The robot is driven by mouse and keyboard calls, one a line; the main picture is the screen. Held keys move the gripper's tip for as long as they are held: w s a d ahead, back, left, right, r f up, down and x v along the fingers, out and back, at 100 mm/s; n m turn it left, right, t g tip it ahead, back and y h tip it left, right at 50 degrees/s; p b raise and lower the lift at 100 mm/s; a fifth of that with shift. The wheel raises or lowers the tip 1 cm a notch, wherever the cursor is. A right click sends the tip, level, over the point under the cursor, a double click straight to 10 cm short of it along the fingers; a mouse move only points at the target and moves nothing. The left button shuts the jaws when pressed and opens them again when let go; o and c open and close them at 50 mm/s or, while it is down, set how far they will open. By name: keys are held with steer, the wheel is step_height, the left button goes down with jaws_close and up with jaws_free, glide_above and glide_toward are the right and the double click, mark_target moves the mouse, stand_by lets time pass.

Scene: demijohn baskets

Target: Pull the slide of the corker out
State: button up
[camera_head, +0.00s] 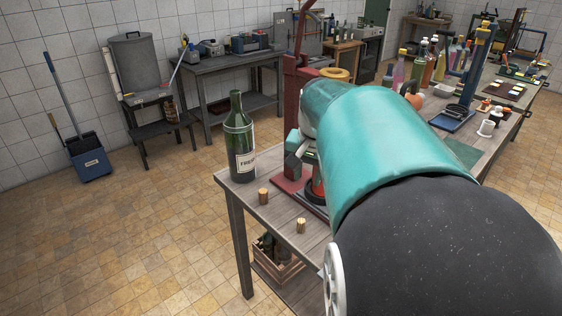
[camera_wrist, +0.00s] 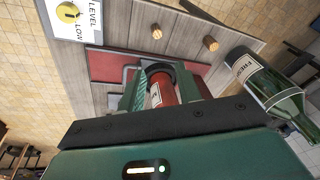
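The corker shows in the head view as a dark red upright frame (camera_head: 294,95) with a red base on the near end of the workbench. My arm hides most of it. In the wrist view the red base plate (camera_wrist: 108,66) lies below my gripper (camera_wrist: 168,78), with a bent grey bar (camera_wrist: 127,76) at its left. My gripper's green fingers stand apart. A red cylinder with a pale label (camera_wrist: 160,92) shows between or beyond them; I cannot tell whether they touch it. I cannot make out the slide for certain.
A green bottle (camera_head: 239,145) stands at the bench corner, close beside my gripper in the wrist view (camera_wrist: 262,82). Two corks (camera_head: 263,196) (camera_head: 301,226) stand near the bench edge. A crate (camera_head: 276,262) sits below.

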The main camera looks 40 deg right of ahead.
steer(key=s+d+f+m+y, duration=0.1)
steer(key=s+d+f+m, duration=0.15)
steer(key=d, duration=0.65)
steer(key=s+d+f+m, duration=0.2)
steer(key=d+m, duration=0.2)
steer(key=d, duration=0.5)
steer(key=shift+n, duration=0.25)
steer(key=x, duration=1.3)
steer(key=shift+s+a+f, duration=0.15)
steer(key=shift+s+f, duration=0.05)
jaws_close()
